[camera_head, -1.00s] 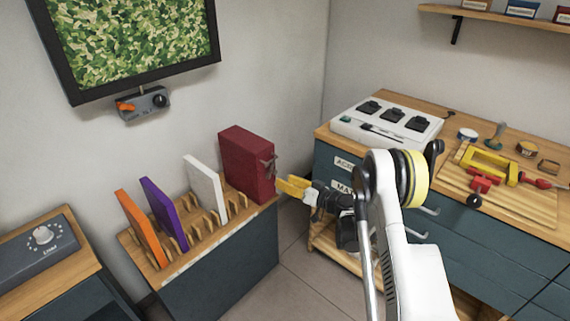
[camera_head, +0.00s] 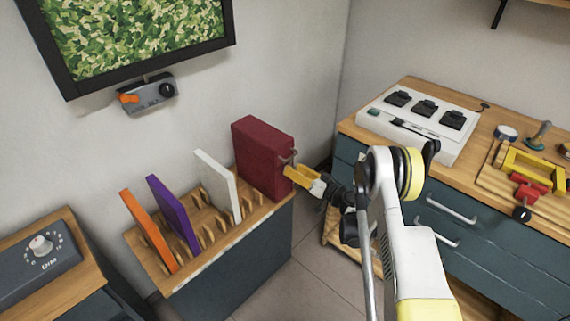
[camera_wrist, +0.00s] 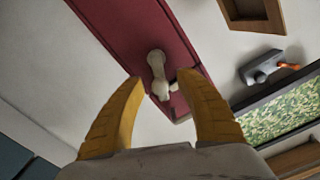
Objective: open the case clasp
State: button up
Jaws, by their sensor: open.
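The dark red case (camera_head: 262,155) stands upright at the right end of the wooden rack. Its metal clasp (camera_head: 289,159) is on the narrow side facing my arm, and my gripper (camera_head: 290,172) is right at it. In the wrist view, the pale clasp (camera_wrist: 158,75) sits on the red case (camera_wrist: 135,35), just beyond and between the two yellow fingers of my gripper (camera_wrist: 162,92). The fingers are apart and hold nothing. I cannot tell whether a fingertip touches the clasp.
White, purple and orange panels (camera_head: 218,185) stand in the rack (camera_head: 210,250) left of the case. A workbench (camera_head: 425,90) with a white switch box (camera_head: 420,118) and a yellow clamp (camera_head: 535,168) is at the right. Bare floor (camera_head: 310,275) lies between rack and bench.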

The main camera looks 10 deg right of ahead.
jog(key=shift+w+a, duration=0.1)
jog(key=shift+w, duration=0.05)
jog(key=shift+r, duration=0.1)
grip_shut()
jog(key=m, duration=0.3)
jog(key=d+m, duration=0.1)
jog(key=shift+w+f+m, duration=0.15)
jog(key=shift+f+m, duration=0.25)
jog(key=shift+w+d+f+m, duration=0.1)
jog(key=shift+f+m, duration=0.1)
jog(key=shift+m, duration=0.65)
jog(key=shift+w+d+f+m, duration=0.1)
jog(key=shift+f+m, duration=0.05)
jog(key=shift+m, duration=0.75)
jog(key=shift+d+f+m, duration=0.1)
jog(key=shift+f+m, duration=0.1)
jog(key=shift+m, duration=0.65)
